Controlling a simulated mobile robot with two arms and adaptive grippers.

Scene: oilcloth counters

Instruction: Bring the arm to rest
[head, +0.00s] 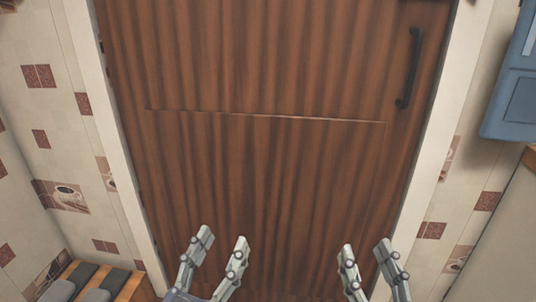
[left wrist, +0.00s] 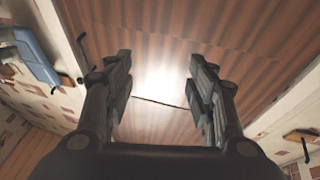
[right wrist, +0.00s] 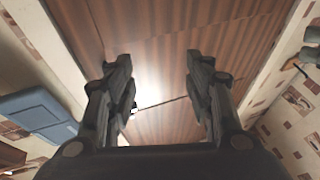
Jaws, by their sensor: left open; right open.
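My left gripper (head: 224,243) is at the bottom of the head view, left of the middle, with its fingers apart and nothing between them. My right gripper (head: 365,250) is at the bottom, right of the middle, also open and empty. Both point toward a brown wooden door (head: 260,80). In the left wrist view the open fingers (left wrist: 160,85) show against the door with a bright glare between them. In the right wrist view the open fingers (right wrist: 160,85) also face the door. I cannot tell how far the fingertips are from the door.
The door has a dark vertical handle (head: 408,68) at its upper right and a pale frame (head: 105,130). A blue cabinet (head: 513,85) hangs at the right. Dark grey things on a wooden surface (head: 132,288) are at the lower left. Patterned tiled walls stand on both sides.

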